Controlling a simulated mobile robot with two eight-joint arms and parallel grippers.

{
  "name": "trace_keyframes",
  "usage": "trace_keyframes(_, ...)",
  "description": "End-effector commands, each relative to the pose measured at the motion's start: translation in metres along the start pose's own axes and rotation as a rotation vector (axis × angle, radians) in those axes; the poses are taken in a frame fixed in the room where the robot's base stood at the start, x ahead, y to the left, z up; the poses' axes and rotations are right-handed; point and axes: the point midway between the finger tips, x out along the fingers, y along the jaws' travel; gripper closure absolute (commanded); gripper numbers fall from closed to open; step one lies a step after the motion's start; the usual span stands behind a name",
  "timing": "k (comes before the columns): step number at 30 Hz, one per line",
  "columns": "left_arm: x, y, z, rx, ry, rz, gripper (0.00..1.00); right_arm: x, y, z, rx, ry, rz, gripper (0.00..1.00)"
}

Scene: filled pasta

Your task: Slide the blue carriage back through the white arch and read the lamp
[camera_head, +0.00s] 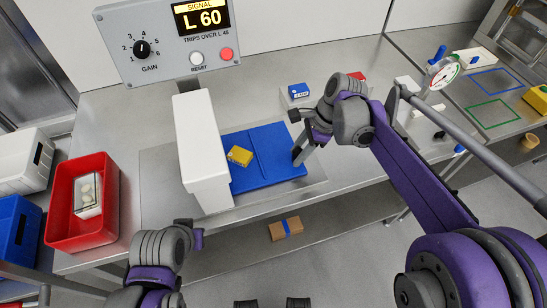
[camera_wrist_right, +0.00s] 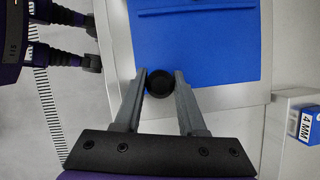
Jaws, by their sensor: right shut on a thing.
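The blue carriage (camera_head: 270,160) is a flat plate lying on a light base plate, with its left end at the white arch (camera_head: 203,150). A yellow packet (camera_head: 239,156) lies on it just right of the arch. My right gripper (camera_head: 300,153) is at the carriage's right end. In the right wrist view its fingers (camera_wrist_right: 160,85) are shut on a round black knob (camera_wrist_right: 159,82) at the carriage's edge. The grey panel (camera_head: 120,40) shows "SIGNAL L 60" and "TRIPS OVER L 45". Its round lamp (camera_head: 227,54) looks red. My left gripper (camera_head: 198,238) is low at front left; its fingers are unclear.
A red bin (camera_head: 108,205) with a clear box in it stands at left, beside blue and white bins. A blue block marked 4 MM (camera_wrist_right: 308,124) sits near the carriage's right end. A dial gauge (camera_head: 443,73) stands farther right. A brown box (camera_head: 286,228) lies on the lower shelf.

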Motion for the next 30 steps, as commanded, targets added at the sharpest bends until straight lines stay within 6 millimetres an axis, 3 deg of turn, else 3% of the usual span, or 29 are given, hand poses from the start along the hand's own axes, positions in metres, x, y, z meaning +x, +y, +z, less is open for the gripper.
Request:
trace_keyframes(3, 0.000, 0.000, 0.000, 0.000, 0.000, 0.000, 1.00, -0.008, -0.005, -0.019, 0.004, -0.002, -0.001, 1.00)
trace_keyframes(9, 0.001, 0.000, 0.001, 0.000, 0.000, 0.000, 1.00, -0.016, -0.009, -0.039, 0.001, -0.002, -0.001, 1.00)
trace_keyframes(25, 0.001, 0.000, 0.001, 0.000, 0.000, 0.000, 1.00, -0.021, -0.011, -0.048, 0.002, 0.003, -0.002, 1.00)
trace_keyframes(26, 0.001, 0.000, 0.001, 0.000, 0.000, 0.000, 1.00, -0.021, -0.011, -0.048, 0.002, 0.003, -0.002, 0.57)
trace_keyframes(30, 0.001, 0.000, 0.001, 0.000, 0.000, 0.000, 1.00, -0.020, -0.011, -0.047, 0.001, 0.002, -0.001, 0.31)
